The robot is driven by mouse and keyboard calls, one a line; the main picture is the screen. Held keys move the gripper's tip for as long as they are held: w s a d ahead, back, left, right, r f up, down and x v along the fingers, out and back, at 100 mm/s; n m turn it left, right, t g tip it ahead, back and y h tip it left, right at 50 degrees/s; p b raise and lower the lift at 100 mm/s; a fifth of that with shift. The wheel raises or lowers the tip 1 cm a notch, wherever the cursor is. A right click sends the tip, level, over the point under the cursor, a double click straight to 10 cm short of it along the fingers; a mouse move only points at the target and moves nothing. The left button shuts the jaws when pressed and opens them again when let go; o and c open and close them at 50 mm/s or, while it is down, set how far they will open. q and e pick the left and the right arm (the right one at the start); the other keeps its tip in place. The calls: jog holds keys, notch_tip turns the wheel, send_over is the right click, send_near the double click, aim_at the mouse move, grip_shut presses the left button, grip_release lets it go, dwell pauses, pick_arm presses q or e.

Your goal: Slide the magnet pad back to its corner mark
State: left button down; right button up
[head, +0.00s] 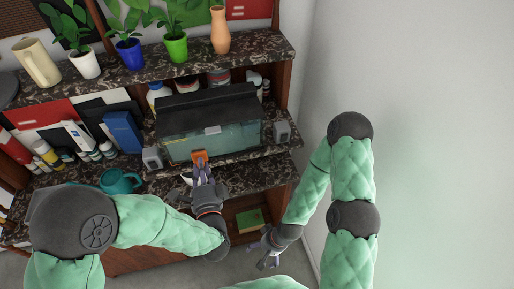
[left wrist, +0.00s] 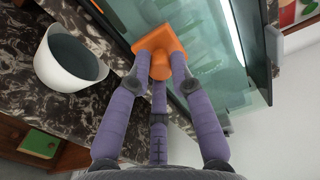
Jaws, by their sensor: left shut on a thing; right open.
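The orange magnet pad (head: 199,156) is against the front glass of the dark-lidded fish tank (head: 232,143), near the lower left of that pane. In the left wrist view the pad (left wrist: 160,43) has a square plate at the glass and a round knob towards me. My left gripper (head: 202,172) has its purple fingers closed around the knob; they also show in the left wrist view (left wrist: 160,78). My right gripper (head: 268,252) is open and empty, low in front of the shelf's right end. I cannot make out a corner mark on the glass.
A white bowl (left wrist: 66,55) stands on the marble shelf beside the left gripper. A teal teapot (head: 119,181) is further left. Grey speakers (head: 282,131) flank the tank. Potted plants and vases line the upper shelf (head: 255,54). A wall (head: 430,130) bounds the right side.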

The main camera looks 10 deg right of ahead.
pick_arm(q)
jog(key=shift+s+a+f, duration=0.15)
jog(key=shift+a+f, duration=0.05)
jog(key=shift+f, duration=0.2)
jog(key=shift+s+a+f+b, duration=0.1)
jog(key=shift+a+b, duration=0.1)
jog(key=shift+a, duration=1.2)
jog(key=shift+s+a+f+b, duration=0.1)
jog(key=shift+a+b, duration=0.1)
jog(key=shift+a, duration=1.7)
jog(key=c, duration=1.3)
grip_release()
jog(key=shift+o, duration=1.4)
jog(key=shift+w+a, duration=0.1)
jog(key=shift+w, duration=0.05)
jog(key=shift+r, duration=0.25)
